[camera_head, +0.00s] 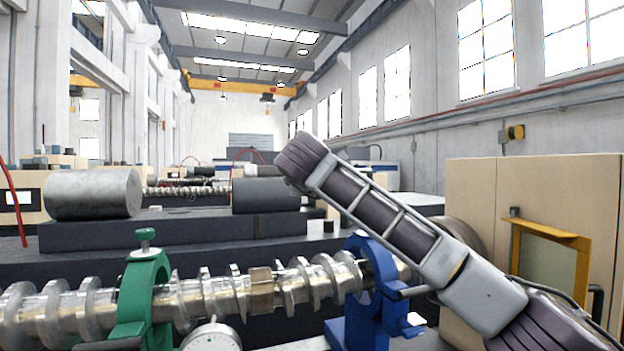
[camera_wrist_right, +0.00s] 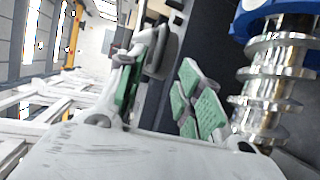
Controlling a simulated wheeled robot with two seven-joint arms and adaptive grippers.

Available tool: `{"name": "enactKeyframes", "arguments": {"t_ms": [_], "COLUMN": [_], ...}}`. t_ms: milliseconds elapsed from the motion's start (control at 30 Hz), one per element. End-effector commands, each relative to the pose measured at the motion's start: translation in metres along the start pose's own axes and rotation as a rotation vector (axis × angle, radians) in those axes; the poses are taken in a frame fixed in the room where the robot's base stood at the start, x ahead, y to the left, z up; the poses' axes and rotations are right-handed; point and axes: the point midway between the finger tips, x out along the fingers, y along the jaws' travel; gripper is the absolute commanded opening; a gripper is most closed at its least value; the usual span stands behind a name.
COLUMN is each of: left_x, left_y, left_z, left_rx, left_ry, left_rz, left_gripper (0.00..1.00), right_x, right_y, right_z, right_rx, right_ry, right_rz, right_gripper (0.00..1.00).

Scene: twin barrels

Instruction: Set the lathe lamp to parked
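I cannot pick out the lathe lamp for certain in either view. The lathe's long silver screw (camera_head: 205,300) lies across the front of the head view, between a green rest (camera_head: 143,288) and a blue rest (camera_head: 372,290). My right arm crosses the head view from the lower right up to the middle; its gripper cannot be made out there. In the right wrist view my right gripper (camera_wrist_right: 168,78) is open, with green pads apart and nothing between them. The screw (camera_wrist_right: 270,85) is beside it at the right. My left gripper is in neither view.
A round dial gauge (camera_head: 210,338) stands before the screw. A beige cabinet (camera_head: 475,195) with a yellow-framed panel (camera_head: 548,262) stands at the right. Grey cylinders (camera_head: 93,194) lie on a dark bed behind. The space above the screw at the left looks clear.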

Motion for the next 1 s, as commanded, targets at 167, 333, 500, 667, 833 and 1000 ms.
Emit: {"name": "enactKeyframes", "arguments": {"t_ms": [167, 333, 500, 667, 833, 1000], "left_x": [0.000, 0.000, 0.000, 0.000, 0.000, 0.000], "left_y": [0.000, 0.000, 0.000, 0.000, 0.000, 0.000], "left_z": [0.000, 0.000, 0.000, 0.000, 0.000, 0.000], "left_rx": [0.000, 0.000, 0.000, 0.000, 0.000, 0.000], "left_ry": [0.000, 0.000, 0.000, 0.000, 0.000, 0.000], "left_rz": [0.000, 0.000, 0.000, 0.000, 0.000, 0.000], "left_gripper": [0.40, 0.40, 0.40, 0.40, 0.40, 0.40], "right_x": [-0.012, -0.017, -0.017, -0.017, -0.017, -0.017], "right_y": [-0.001, -0.001, -0.001, -0.001, -0.001, 0.000], "right_z": [0.000, 0.000, -0.001, 0.000, -0.001, -0.001], "right_rx": [0.000, 0.001, 0.001, 0.001, 0.000, 0.000], "right_ry": [0.001, 0.001, 0.001, 0.001, 0.001, 0.001], "right_rz": [0.000, -0.001, -0.001, -0.001, 0.000, 0.000], "right_gripper": [0.35, 0.35, 0.35, 0.35, 0.35, 0.35]}}
